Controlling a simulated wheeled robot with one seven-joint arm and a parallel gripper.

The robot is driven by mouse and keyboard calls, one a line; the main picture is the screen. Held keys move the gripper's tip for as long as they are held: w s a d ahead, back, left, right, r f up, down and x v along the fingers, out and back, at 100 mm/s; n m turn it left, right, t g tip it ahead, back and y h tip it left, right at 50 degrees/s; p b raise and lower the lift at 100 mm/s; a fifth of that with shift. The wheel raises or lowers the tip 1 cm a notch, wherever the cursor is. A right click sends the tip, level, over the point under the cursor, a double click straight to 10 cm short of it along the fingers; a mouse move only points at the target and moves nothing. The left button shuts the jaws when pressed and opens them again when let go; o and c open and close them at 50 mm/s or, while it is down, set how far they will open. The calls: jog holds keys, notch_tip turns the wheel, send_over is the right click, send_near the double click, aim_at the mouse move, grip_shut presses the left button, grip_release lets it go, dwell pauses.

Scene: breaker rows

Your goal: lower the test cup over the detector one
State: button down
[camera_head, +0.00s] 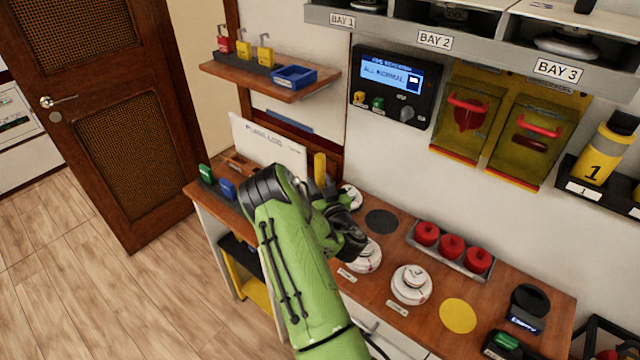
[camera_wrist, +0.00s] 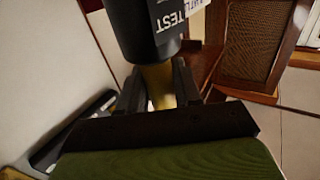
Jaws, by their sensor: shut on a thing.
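In the wrist view my gripper (camera_wrist: 158,92) is shut on the yellow handle of the black test cup (camera_wrist: 150,25). The cup's TEST lettering appears upside down there. In the head view my gripper (camera_head: 338,212) is over the bench's left part, and the arm hides most of what it holds. White round detectors stand on the bench: one (camera_head: 352,194) behind my gripper, one (camera_head: 368,258) partly hidden beside it, and one (camera_head: 411,286) in clear view to the right. Their labels are too small to read, so I cannot tell which is detector one.
The wooden bench (camera_head: 395,325) has a tray of red caps (camera_head: 451,246), a dark disc (camera_head: 381,221) and a yellow disc (camera_head: 458,315). A white log board (camera_head: 268,148) stands behind my arm. A small shelf (camera_head: 250,80) with padlocks hangs above left.

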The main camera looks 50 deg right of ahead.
jog(key=shift+f+b, duration=0.6)
jog(key=shift+f, duration=0.35)
jog(key=c, duration=0.7)
grip_release()
